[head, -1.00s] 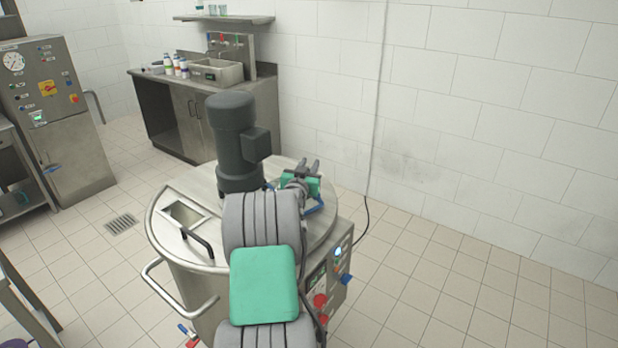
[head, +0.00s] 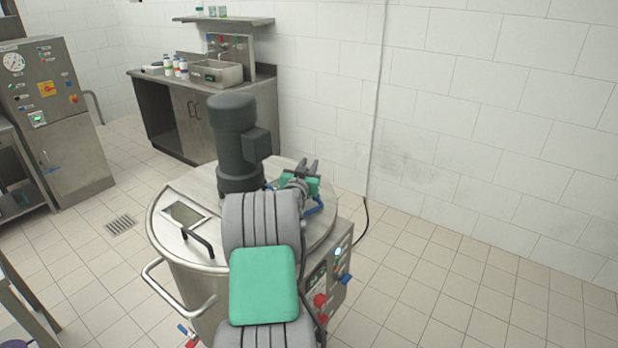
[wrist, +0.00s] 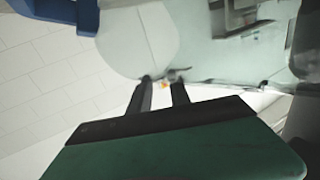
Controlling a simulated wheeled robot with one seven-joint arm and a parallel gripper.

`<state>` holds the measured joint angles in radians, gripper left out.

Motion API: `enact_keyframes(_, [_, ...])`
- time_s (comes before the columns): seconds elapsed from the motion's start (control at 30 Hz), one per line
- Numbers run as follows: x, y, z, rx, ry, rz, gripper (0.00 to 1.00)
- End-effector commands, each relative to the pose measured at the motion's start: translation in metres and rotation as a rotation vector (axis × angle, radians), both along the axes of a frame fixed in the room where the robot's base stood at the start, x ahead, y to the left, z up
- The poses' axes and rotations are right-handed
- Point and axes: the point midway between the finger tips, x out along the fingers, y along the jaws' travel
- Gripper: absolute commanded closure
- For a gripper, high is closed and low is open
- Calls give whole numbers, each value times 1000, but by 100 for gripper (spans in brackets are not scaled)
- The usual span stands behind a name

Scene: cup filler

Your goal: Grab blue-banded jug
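I cannot make out a blue-banded jug in either view. Several small white bottles (head: 176,68) with coloured markings stand on the far steel counter, too small to tell whether one is a jug. My gripper (head: 309,165) is raised beyond the grey motor's right side, above the steel vat's lid in the picture. In the wrist view my gripper (wrist: 162,77) has its two dark fingers apart with a gap between them, and nothing is held. A small orange spot shows near the tips; I cannot tell what it is.
The round steel vat (head: 176,262) with its upright dark motor (head: 236,140) fills the centre. The sink counter (head: 172,119) stands behind it along the wall. A control cabinet (head: 75,145) is at the left. Tiled floor (head: 470,285) is clear at the right.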

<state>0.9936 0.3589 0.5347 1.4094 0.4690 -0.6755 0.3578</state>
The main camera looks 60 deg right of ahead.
Motion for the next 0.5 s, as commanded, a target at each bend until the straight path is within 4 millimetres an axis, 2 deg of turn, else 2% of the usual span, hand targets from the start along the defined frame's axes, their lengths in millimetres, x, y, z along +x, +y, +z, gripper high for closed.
enact_keyframes(0.07, [0,0,0,0,0,0,69])
enact_keyframes(0.5, [0,0,0,0,0,0,33])
